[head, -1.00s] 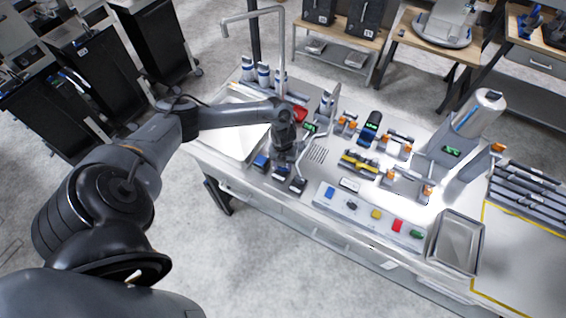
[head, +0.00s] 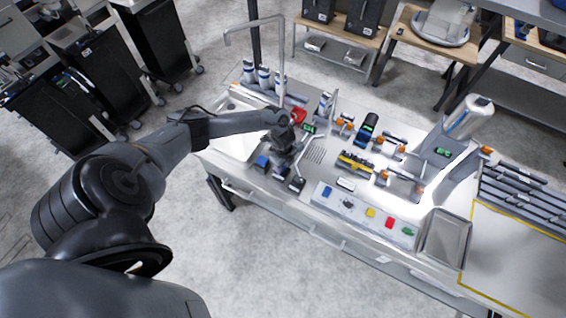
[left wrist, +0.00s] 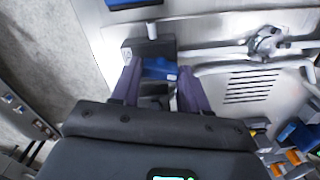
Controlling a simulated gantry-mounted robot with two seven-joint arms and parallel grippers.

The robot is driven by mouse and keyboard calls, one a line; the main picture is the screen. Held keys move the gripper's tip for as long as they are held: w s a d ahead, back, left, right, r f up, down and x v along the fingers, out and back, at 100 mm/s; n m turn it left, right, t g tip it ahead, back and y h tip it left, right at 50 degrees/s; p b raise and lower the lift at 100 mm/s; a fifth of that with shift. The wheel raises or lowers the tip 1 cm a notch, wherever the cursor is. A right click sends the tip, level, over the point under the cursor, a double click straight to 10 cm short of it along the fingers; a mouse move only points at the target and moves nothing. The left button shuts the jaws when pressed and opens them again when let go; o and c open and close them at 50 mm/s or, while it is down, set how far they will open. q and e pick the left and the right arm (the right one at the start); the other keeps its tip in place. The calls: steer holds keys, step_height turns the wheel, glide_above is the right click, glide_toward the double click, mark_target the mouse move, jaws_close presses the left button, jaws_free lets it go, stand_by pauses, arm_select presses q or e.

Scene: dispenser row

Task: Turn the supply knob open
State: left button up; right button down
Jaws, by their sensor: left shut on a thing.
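A row of small blocks stands along the bench's front left. The left one is blue (head: 262,161). The middle dark block (head: 280,172) is partly under my left gripper (head: 283,161). In the left wrist view the dark block (left wrist: 137,46) carries a blue knob (left wrist: 160,69), and my left gripper (left wrist: 160,88) has its two fingers on either side of it, shut on it. The fingers partly hide the knob. No readable label shows which knob is the supply one. My right gripper is not in view.
A tall curved metal pipe (head: 282,60) rises behind the gripper. A panel of coloured buttons (head: 350,218) lies to the right. A dark block (head: 297,184) stands close on the right. Pipes and a valve (left wrist: 265,43) are near in the left wrist view.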

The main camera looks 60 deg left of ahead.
arm_select(q)
steer(key=shift+r+n+p, duration=0.1)
steer(key=shift+n+p, duration=0.75)
steer(key=shift+n, duration=0.75)
steer(key=o, duration=1.1)
steer(key=shift+c, duration=0.2)
step_height(320, 180, up, 11)
